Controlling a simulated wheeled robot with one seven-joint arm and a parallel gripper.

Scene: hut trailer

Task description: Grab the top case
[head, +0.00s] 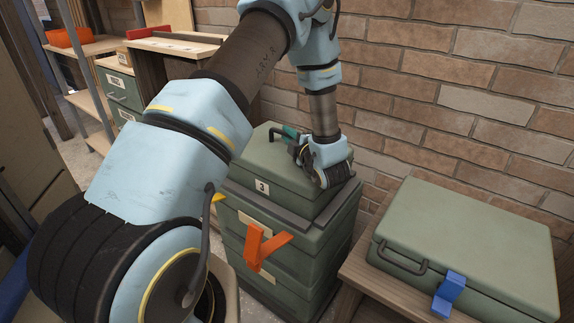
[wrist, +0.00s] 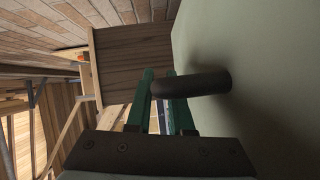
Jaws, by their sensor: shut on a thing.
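The top case (head: 273,165) is a green box with a label "3", lying on a stack of green cases (head: 270,240) against the brick wall. My gripper (head: 292,133) reaches over its top from the right, and its green fingers are at the dark handle on the case's upper left side. In the wrist view, the two green fingers of my gripper (wrist: 162,102) are shut on the dark handle (wrist: 200,84). The pale green surface of the top case (wrist: 270,70) fills the right of that view. The far part of the handle is partly hidden by the fingers.
Another green case (head: 470,240) with a blue tag lies on a wooden table (head: 365,275) at the right. An orange strap (head: 262,245) hangs on the front of the stack. Shelves with an orange bin (head: 70,38) stand at the back left. The brick wall is close behind the stack.

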